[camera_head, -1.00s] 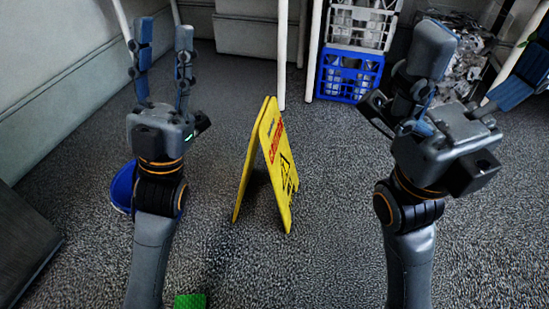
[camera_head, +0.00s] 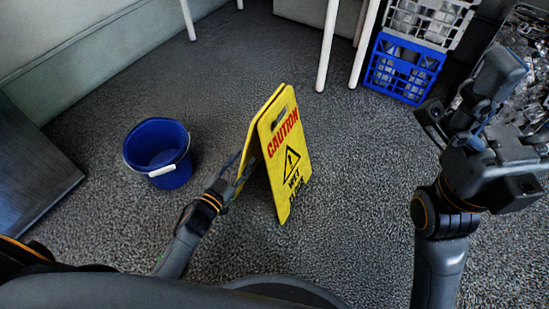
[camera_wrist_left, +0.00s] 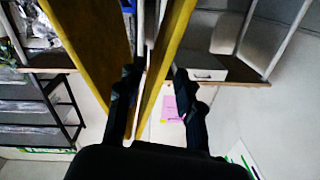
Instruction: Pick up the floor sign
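The yellow floor sign (camera_head: 290,160) stands upright as an A-frame on the carpet in the head view, its "CAUTION WET FLOOR" face toward the right. My left gripper (camera_head: 241,168) is at the sign's left side, its fingers partly hidden by the panels. In the left wrist view its fingers (camera_wrist_left: 156,78) are apart, on either side of one yellow panel (camera_wrist_left: 168,60), with visible gaps. The other panel (camera_wrist_left: 88,45) lies outside the left finger.
A blue bucket (camera_head: 157,150) stands on the floor left of the sign. White table legs (camera_head: 327,45), a blue crate (camera_head: 402,70) and a white crate (camera_head: 430,18) are behind. A dark box (camera_head: 30,150) is at the left. Carpet in front of the sign is clear.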

